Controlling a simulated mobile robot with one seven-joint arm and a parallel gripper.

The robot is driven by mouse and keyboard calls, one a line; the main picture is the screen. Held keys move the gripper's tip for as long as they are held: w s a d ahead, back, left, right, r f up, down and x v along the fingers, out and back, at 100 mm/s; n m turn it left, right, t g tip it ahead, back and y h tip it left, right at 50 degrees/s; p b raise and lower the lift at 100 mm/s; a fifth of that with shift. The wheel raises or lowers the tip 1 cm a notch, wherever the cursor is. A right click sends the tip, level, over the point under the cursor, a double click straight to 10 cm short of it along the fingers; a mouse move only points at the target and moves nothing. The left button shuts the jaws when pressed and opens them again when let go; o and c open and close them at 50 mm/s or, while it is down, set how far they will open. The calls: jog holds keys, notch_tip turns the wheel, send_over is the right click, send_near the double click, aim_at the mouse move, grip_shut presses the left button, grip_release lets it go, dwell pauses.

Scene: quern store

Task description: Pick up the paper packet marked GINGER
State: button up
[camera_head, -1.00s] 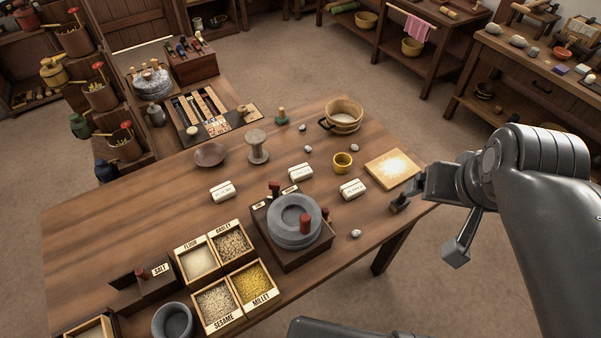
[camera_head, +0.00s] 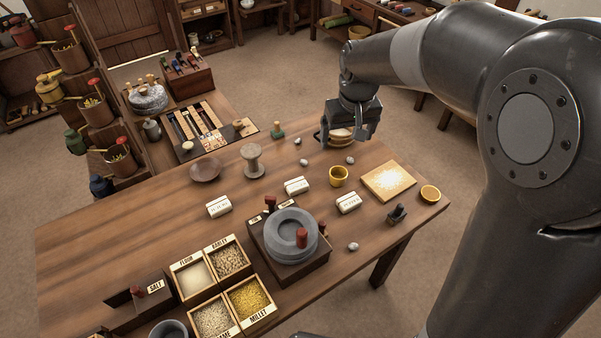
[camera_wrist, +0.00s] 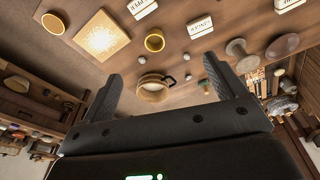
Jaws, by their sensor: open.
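Three white paper packets lie on the wooden table: a left one (camera_head: 219,206), a middle one (camera_head: 297,186) and a right one (camera_head: 348,202). Their printed labels are too small to read surely, so I cannot tell which is GINGER. In the wrist view the right packet (camera_wrist: 141,8), middle packet (camera_wrist: 200,26) and left packet (camera_wrist: 288,4) lie near the top edge. My gripper (camera_head: 343,139) is open and empty above the table's back edge, by the wooden tub, behind and apart from the packets. The tub (camera_wrist: 153,88) shows between my fingers (camera_wrist: 163,75).
A stone hand mill (camera_head: 291,236) stands in front of the middle packet. A yellow cup (camera_head: 338,176) stands between the middle and right packets. A floury board (camera_head: 389,180), a spool (camera_head: 252,160), a brown dish (camera_head: 205,169) and small stones lie around. Bare table is at left.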

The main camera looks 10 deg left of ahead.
jog(key=w+a+f+n+g, duration=0.1)
jog(key=w+a+f, duration=0.2)
jog(key=a+f, duration=0.35)
jog(key=w+a+f+n+g, duration=0.1)
jog(key=w+a+f+n, duration=0.1)
jog(key=a+f, duration=0.5)
send_over(295, 182)
jog(key=shift+h, duration=0.3)
jog(key=f, duration=0.7)
jog(key=shift+d+f, duration=0.3)
jog(key=shift+d, duration=0.05)
jog(key=f, duration=0.5)
jog(key=shift+a, duration=0.3)
jog(key=shift+c, duration=0.3)
jog(key=c, duration=1)
jog(key=shift+r, duration=0.15)
